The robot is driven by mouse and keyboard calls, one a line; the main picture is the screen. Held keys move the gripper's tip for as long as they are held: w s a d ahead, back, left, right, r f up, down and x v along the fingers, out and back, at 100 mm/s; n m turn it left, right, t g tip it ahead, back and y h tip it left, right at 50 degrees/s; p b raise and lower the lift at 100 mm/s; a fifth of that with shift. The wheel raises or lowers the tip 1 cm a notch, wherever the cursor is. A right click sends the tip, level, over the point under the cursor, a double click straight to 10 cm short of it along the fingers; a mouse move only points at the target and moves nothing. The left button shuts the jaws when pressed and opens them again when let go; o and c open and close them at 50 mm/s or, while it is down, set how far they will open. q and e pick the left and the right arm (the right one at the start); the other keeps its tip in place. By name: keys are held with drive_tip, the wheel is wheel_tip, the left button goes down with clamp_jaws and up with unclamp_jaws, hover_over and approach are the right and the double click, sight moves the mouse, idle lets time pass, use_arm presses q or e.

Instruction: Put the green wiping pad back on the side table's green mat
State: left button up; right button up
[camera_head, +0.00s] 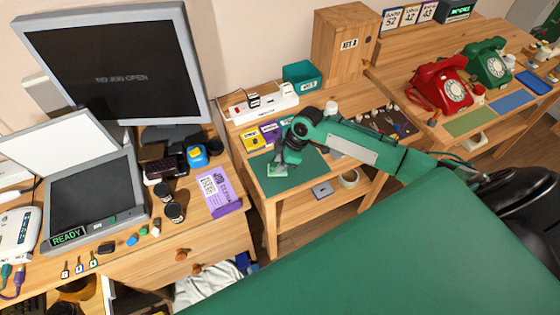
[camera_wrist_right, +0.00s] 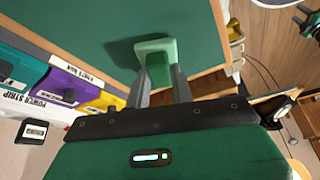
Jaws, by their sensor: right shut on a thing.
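The green wiping pad (camera_head: 277,170) is a small block with a pale green part; it also shows in the wrist view (camera_wrist_right: 156,46). My right gripper (camera_head: 284,161) is shut on it, and its two fingers stand on either side of the pad in the wrist view (camera_wrist_right: 162,84). The pad is over the dark green mat (camera_head: 305,172) on the side table, within the mat's outline. The mat fills the upper middle of the wrist view (camera_wrist_right: 205,40). I cannot tell whether the pad touches the mat. My left gripper is not in view.
Behind the mat are yellow (camera_head: 253,139) and purple (camera_head: 270,130) labelled boxes, a teal bin (camera_head: 300,75) and a power strip (camera_head: 262,102). A desk with a monitor (camera_head: 112,65) stands left. Red (camera_head: 438,85) and green (camera_head: 488,65) phones stand right. The mat's front is clear.

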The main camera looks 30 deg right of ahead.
drive_tip(key=shift+f, duration=0.25)
drive_tip(key=o, duration=0.9)
drive_tip(key=b+v, duration=0.1)
drive_tip(key=v, duration=1.1)
drive_tip(key=shift+r, duration=0.15)
